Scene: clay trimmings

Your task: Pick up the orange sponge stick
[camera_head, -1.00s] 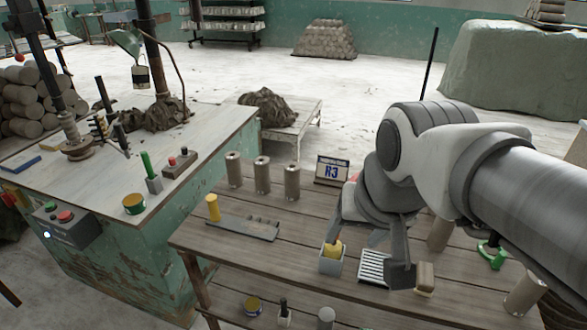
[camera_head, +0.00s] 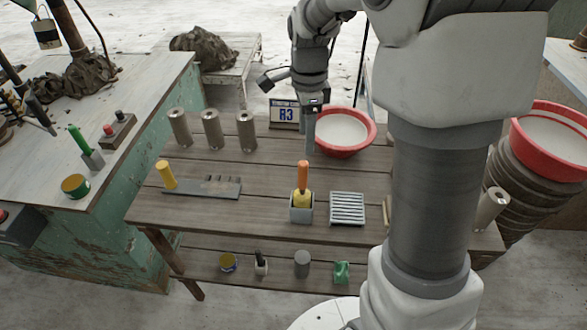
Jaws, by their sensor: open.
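The orange sponge stick (camera_head: 302,176) stands upright in a small grey square holder (camera_head: 302,214) on the wooden table. Its orange handle points up, and its yellow sponge end sits in the holder's mouth. My gripper (camera_head: 310,138) is open and empty, pointing down above and behind the stick in the picture. Its fingers overlap one another in this view, so the gap between them is hard to see. Bare table shows between the fingertips and the handle top, and I see no contact.
A slatted grey rack (camera_head: 347,209) stands right of the holder. A red basin (camera_head: 346,132) is behind it. A yellow-handled tool (camera_head: 166,175) and a grey notched bar (camera_head: 205,188) lie left. Several clay cylinders (camera_head: 212,130) stand at the back left, beside the R3 sign (camera_head: 285,114).

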